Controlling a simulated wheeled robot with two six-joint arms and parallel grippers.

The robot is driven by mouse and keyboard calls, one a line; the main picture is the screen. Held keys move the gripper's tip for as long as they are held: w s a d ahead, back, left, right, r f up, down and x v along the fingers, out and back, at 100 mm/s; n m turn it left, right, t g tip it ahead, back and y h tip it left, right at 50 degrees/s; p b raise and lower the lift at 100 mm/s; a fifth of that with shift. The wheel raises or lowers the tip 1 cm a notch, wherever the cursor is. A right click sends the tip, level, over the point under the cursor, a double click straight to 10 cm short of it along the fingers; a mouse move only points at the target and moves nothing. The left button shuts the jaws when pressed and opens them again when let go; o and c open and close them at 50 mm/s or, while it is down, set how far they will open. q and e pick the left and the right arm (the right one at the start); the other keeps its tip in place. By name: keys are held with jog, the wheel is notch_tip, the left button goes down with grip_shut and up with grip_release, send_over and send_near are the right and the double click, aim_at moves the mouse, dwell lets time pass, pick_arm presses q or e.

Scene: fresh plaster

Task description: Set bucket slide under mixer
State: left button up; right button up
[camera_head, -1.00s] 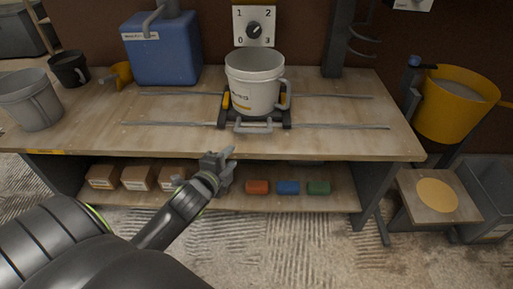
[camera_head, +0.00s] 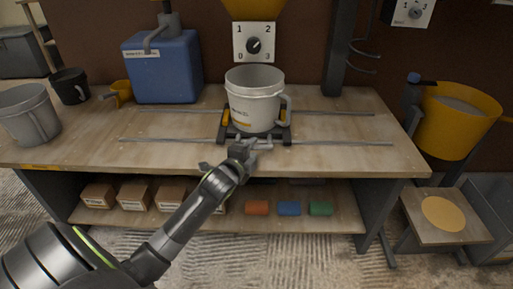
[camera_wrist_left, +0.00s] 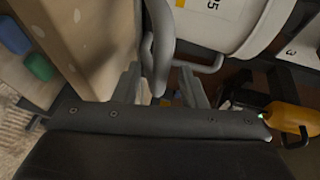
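A white bucket (camera_head: 254,106) stands upright on a dark slide (camera_head: 284,136) that straddles two metal rails (camera_head: 335,143) on the bench. A grey handle (camera_head: 263,143) sticks out from the slide's front. My left gripper (camera_head: 243,149) is at that handle. In the left wrist view the gripper (camera_wrist_left: 163,88) has its fingers apart, with part of the grey handle (camera_wrist_left: 161,62) showing between them. Contact is unclear. The mixer, a dark post (camera_head: 342,48) with a coiled wire paddle (camera_head: 365,50), stands right of the bucket. My right gripper is not seen.
A yellow hopper (camera_head: 252,8) hangs above a dial panel (camera_head: 253,42) behind the bucket. A blue box (camera_head: 165,68) and grey bucket (camera_head: 28,116) stand left. A yellow tub (camera_head: 455,125) stands beyond the bench's right end. The rails are clear on both sides of the slide.

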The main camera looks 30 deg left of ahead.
pick_arm(q)
jog(key=shift+b+x, duration=0.35)
jog(key=shift+x, duration=1.7)
grip_shut()
